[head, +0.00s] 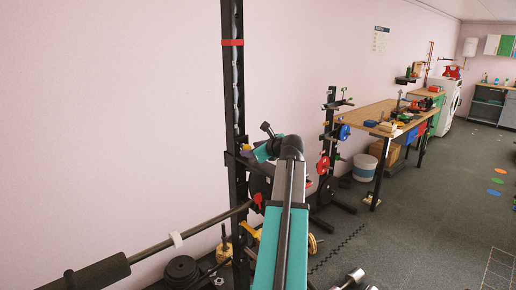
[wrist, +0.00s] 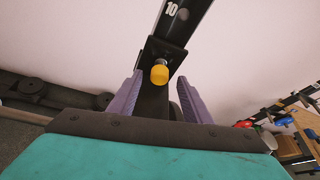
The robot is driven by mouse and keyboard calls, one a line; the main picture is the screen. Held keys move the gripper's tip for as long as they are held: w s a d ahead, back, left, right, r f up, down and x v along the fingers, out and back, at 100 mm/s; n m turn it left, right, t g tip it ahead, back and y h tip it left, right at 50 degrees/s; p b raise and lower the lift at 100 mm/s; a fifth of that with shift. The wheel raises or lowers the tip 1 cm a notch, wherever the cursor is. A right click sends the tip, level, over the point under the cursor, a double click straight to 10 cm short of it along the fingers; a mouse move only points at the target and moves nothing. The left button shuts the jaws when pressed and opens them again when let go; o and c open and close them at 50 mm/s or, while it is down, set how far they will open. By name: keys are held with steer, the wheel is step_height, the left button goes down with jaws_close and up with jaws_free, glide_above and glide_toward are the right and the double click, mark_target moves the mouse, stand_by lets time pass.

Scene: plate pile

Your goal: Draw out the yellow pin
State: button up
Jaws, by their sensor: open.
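The yellow pin (wrist: 159,74) shows in the wrist view as a round knob on a black bracket (wrist: 170,52) around a dark post. My gripper (wrist: 160,84) is open, its two purple fingers standing left and right of the knob, with a gap on each side in the picture. The depth between fingertips and knob is hard to judge.
A tall black rack post (head: 238,120) with a red band stands by the pink wall. A barbell (head: 200,230) reaches left from it. Weight plates (head: 182,270) lie low at the left. A wooden workbench (head: 365,114) stands to the right, with open grey floor in front.

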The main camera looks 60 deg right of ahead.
steer(key=shift+w, duration=0.1)
steer(key=shift+c, duration=0.6)
jaws_close()
